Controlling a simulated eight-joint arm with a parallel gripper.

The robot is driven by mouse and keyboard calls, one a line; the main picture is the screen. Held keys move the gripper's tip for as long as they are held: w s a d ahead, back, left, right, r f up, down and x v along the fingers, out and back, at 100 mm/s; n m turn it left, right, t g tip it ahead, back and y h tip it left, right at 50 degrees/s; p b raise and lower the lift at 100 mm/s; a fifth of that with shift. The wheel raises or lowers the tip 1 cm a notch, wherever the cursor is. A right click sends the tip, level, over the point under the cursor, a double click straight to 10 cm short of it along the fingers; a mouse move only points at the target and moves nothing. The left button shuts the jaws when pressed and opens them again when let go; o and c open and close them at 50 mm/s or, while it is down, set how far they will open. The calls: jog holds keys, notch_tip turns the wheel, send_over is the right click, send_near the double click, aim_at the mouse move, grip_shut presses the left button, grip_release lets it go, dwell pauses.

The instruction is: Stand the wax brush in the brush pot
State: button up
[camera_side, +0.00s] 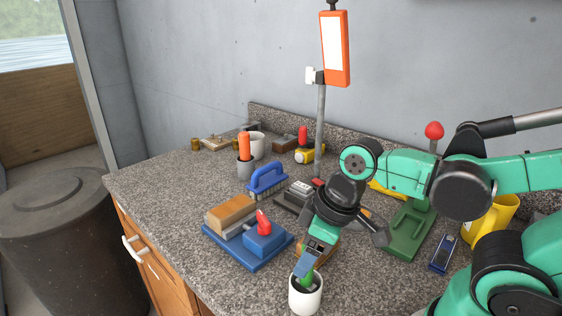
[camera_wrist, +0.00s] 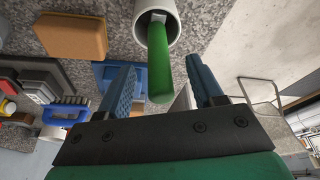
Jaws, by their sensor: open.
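The green-handled wax brush (camera_wrist: 159,75) stands in the white brush pot (camera_wrist: 172,28), with its handle sticking out of the mouth and its lower end hidden inside. The handle leans a little in the wrist view. In the side view, the pot (camera_side: 305,297) stands near the counter's front edge, with a bit of the green handle (camera_side: 307,281) showing above its rim. My gripper (camera_side: 303,268) is just above the pot. In the wrist view my gripper (camera_wrist: 163,70) is open, with a blue finger on each side of the handle and gaps between.
A blue tray (camera_side: 247,256) with blocks and a red-knobbed piece lies left of the pot. A green stand (camera_side: 406,232) and yellow jug (camera_side: 492,220) are at right.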

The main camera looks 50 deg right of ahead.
jog(key=shift+v, duration=2.85)
jog(key=w+d+f+m+t+h, duration=0.1)
jog(key=w+d+m+t, duration=0.2)
jog(key=w+m, duration=0.1)
jog(key=shift+w+f+t, duration=0.2)
jog(key=shift+w+t, duration=0.2)
jog(key=shift+w, duration=0.4)
jog(key=shift+d, duration=0.1)
